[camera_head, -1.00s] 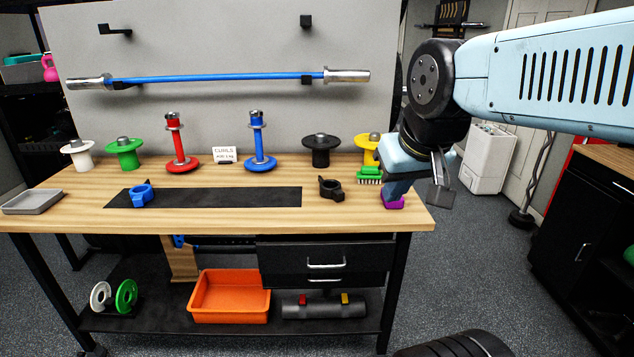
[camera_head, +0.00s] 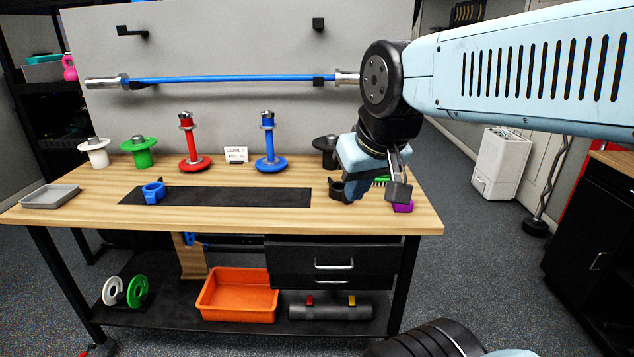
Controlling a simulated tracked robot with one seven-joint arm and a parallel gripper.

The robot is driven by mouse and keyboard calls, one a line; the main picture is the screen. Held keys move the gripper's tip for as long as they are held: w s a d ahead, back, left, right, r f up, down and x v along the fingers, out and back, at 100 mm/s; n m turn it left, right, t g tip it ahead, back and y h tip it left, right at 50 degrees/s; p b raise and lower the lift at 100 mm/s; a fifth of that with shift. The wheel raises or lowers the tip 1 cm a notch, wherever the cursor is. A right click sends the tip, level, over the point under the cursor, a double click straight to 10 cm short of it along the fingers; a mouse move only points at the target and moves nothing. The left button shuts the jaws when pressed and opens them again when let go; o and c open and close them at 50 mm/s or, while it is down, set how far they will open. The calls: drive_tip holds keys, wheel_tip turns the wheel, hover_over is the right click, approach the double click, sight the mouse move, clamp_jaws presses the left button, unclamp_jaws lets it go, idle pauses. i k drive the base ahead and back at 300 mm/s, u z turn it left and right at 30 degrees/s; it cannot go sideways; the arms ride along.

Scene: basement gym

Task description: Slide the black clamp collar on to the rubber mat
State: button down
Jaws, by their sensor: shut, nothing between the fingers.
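The black clamp collar (camera_head: 335,188) stands on the wooden bench top, off the mat and a little to the right of its right end. The rubber mat (camera_head: 240,197) is a flat black strip along the middle of the bench. My gripper (camera_head: 352,198) points down at the collar's right side, low near the bench top. It is shut and empty, and it hides part of the collar's right side. I cannot tell whether it touches the collar.
A blue collar (camera_head: 153,192) stands on the mat's left part. A purple block (camera_head: 402,207) and a green brush (camera_head: 381,182) lie to the right of my gripper. Red (camera_head: 193,160) and blue (camera_head: 270,160) stands are behind the mat. A grey tray (camera_head: 50,196) is far left.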

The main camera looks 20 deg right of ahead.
sight(342, 192)
drive_tip(key=u, duration=0.3)
drive_tip(key=i, duration=0.95)
drive_tip(key=z, duration=0.5)
